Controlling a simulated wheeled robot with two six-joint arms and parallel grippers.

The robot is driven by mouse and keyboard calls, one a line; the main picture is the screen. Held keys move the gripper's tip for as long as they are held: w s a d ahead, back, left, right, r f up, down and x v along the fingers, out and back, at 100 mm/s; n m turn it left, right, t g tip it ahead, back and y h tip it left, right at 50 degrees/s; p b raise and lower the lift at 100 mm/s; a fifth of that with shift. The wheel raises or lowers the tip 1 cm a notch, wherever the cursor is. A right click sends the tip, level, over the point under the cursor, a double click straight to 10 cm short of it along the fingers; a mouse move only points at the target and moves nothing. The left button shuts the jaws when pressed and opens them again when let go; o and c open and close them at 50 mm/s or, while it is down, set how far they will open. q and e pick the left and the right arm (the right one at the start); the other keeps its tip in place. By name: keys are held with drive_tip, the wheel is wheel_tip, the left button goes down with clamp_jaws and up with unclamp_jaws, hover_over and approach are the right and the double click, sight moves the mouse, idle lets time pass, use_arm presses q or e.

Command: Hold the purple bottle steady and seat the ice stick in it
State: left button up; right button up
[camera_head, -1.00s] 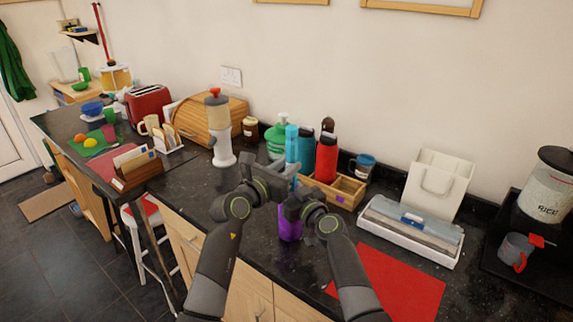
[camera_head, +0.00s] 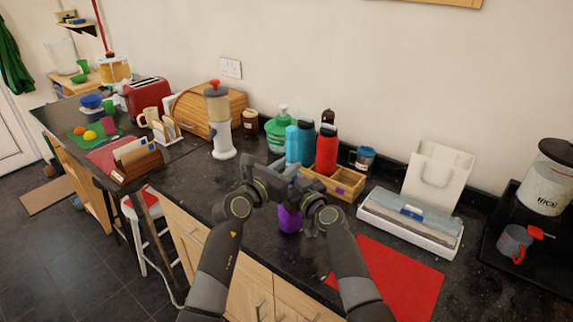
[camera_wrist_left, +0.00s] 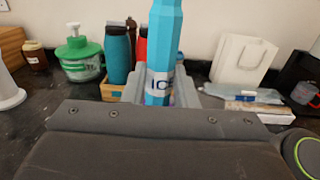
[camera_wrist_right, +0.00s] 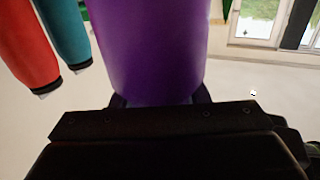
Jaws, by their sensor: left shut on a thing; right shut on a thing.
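The ice stick (camera_head: 292,144) is a light blue upright stick. My left gripper (camera_head: 287,170) is shut on it, and its white label with "IC" shows in the left wrist view (camera_wrist_left: 163,45). The purple bottle (camera_head: 290,219) is below the left gripper, over the counter's front part. My right gripper (camera_head: 303,206) is shut on the purple bottle, which fills the upper middle of the right wrist view (camera_wrist_right: 150,45). The stick's lower end and the bottle's mouth are hidden behind my grippers, so I cannot tell whether they touch.
A wooden crate (camera_head: 347,187) stands close behind, with a teal bottle (camera_head: 307,143) and a red bottle (camera_head: 326,150). A green pump bottle (camera_head: 279,135) is behind left. A red mat (camera_head: 400,280) lies at right front, before a white sealer (camera_head: 410,222).

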sight(288, 147)
use_arm(q)
drive_tip(key=shift+f, duration=0.95)
drive_tip(key=shift+r, duration=3.75)
drive_tip(key=shift+f, duration=3.7)
drive_tip(key=o, duration=1.1)
drive_tip(key=shift+f, duration=0.1)
